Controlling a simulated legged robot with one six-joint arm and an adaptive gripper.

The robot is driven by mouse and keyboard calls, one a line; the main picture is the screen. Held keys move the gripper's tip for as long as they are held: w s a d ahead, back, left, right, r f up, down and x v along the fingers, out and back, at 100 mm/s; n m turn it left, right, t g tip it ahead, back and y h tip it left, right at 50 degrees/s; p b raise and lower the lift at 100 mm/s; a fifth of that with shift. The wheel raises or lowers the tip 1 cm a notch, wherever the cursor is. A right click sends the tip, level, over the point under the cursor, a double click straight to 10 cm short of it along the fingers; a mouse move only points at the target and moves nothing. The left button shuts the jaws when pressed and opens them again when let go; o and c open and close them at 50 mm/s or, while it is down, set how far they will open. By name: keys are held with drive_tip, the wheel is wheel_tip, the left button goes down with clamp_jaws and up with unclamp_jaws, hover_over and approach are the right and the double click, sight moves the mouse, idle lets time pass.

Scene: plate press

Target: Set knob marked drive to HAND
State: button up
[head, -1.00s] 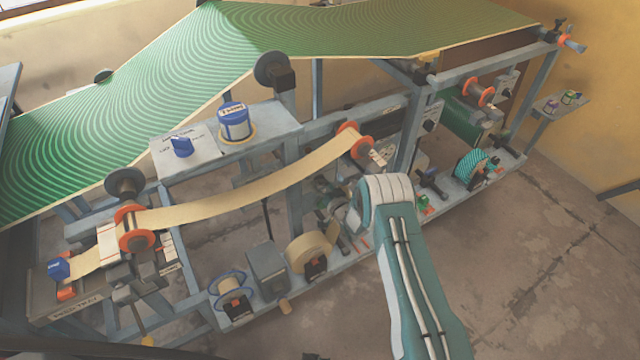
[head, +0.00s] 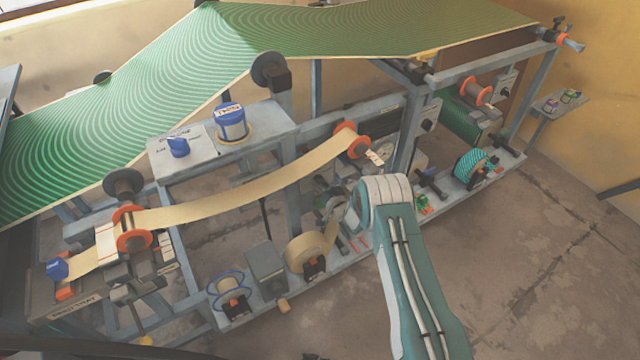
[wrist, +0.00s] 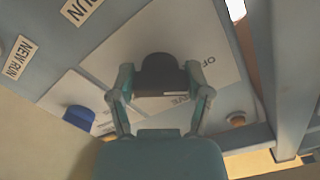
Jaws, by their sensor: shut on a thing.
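In the wrist view a black knob (wrist: 158,70) stands on a pale label plate (wrist: 220,72). The plate's print is partly covered; I can read "OF" to the right of the knob and letters like "VE" below it. My gripper (wrist: 160,84) has one finger on each side of the knob and is shut on it. The knob's pointer direction is hard to tell, and no HAND mark is readable. In the head view my arm hides the gripper and this knob.
A blue part (wrist: 79,117) and a brass-coloured round part (wrist: 238,119) flank the gripper in the wrist view. In the head view a paper web (head: 250,190) runs between orange-flanged rollers. A blue knob (head: 178,147) sits on a panel. Floor is clear at right.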

drive_tip(key=m, duration=0.6)
drive_tip(key=shift+d+m, duration=0.1)
drive_tip(key=shift+m, duration=2.7)
drive_tip(key=shift+f, duration=0.1)
drive_tip(key=o, duration=1.2)
drive_tip(key=shift+c, duration=0.2)
drive_tip(key=v, duration=1.2)
